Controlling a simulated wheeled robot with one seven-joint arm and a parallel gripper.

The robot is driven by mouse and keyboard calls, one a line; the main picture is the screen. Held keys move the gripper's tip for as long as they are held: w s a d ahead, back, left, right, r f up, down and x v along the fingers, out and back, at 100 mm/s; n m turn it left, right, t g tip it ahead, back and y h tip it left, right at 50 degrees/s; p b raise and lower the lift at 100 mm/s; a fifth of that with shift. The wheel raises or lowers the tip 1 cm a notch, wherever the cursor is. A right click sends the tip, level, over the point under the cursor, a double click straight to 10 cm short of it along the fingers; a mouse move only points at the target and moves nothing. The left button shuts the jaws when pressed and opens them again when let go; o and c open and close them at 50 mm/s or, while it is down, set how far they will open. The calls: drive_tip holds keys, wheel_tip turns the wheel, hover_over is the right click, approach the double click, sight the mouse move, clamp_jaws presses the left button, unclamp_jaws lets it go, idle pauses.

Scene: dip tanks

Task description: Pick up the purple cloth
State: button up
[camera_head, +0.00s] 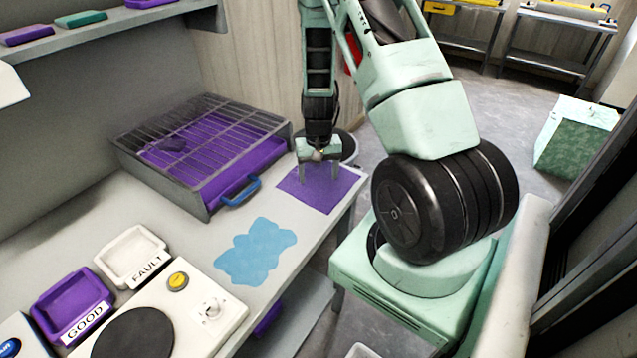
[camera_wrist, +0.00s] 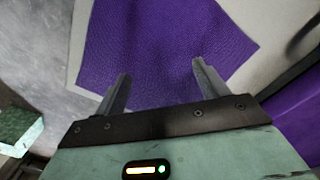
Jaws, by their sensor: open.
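The purple cloth (camera_head: 318,191) lies flat on the white counter (camera_head: 310,235), near its right end, in the head view. It fills much of the upper middle of the wrist view (camera_wrist: 160,50). My gripper (camera_head: 320,177) points down over the cloth, with its two fingers apart and nothing between them. In the wrist view the fingers (camera_wrist: 160,80) show over the cloth's surface. I cannot tell whether the fingertips touch it.
A tank with a wire grid (camera_head: 205,150), purple inside, stands left of the cloth. A blue cloth or puddle (camera_head: 256,252) lies nearer on the counter. FAULT (camera_head: 132,257) and GOOD (camera_head: 72,302) trays and a white device (camera_head: 175,310) stand at the lower left.

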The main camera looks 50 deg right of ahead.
drive_tip(key=shift+f, duration=0.1)
drive_tip(key=shift+c, duration=0.2)
clamp_jaws()
wheel_tip(320, 180, up, 12)
drive_tip(key=p, duration=0.9)
